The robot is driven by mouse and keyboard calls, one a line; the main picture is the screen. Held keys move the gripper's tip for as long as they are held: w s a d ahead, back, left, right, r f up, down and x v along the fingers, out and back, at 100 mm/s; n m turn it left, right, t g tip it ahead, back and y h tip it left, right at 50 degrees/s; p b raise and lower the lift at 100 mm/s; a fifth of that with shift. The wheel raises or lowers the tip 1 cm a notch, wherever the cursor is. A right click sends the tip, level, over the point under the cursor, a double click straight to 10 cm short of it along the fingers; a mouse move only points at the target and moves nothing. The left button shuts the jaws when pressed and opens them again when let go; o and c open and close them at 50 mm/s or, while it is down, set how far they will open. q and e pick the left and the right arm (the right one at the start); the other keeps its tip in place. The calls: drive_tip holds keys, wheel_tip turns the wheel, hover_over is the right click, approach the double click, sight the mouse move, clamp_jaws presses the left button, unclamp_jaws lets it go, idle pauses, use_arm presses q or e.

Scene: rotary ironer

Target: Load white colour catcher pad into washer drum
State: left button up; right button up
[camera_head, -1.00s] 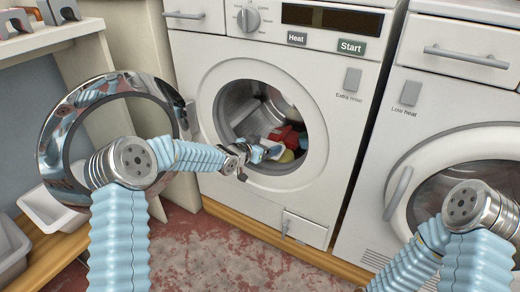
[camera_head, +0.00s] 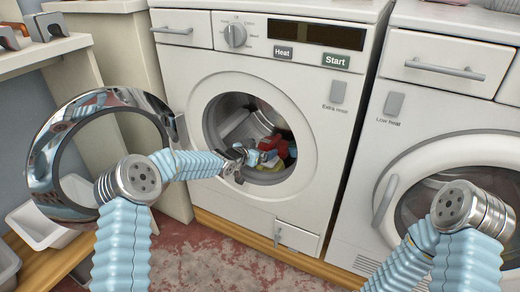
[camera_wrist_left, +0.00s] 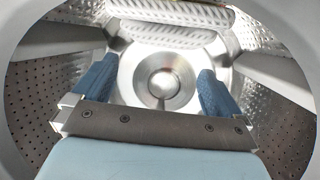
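My left gripper (camera_head: 264,156) reaches through the open round door of the left washer, with its tips inside the drum (camera_head: 232,122). In the left wrist view the two blue fingers (camera_wrist_left: 160,78) stand wide apart with nothing between them; the perforated drum wall (camera_wrist_left: 48,88) and round metal hub (camera_wrist_left: 164,82) show beyond. Coloured laundry, red (camera_head: 272,141) and yellow, lies low in the drum beside the gripper. I cannot make out the white pad in either current view. My right arm (camera_head: 462,215) shows at the lower right; its gripper is out of view.
The washer's chrome-ringed door (camera_head: 45,150) hangs open on the left, behind my left arm. A second machine (camera_head: 440,100) stands on the right with its door shut. White bins (camera_head: 38,228) sit on a low wooden shelf at left. The red, worn floor in front is clear.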

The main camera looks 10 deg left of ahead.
use_arm(q)
drive_tip(key=v, duration=1.3)
drive_tip(key=shift+s+a, duration=0.15)
drive_tip(key=shift+s, duration=0.2)
drive_tip(key=shift+r, duration=0.1)
use_arm(e)
drive_tip(key=shift+r, duration=0.1)
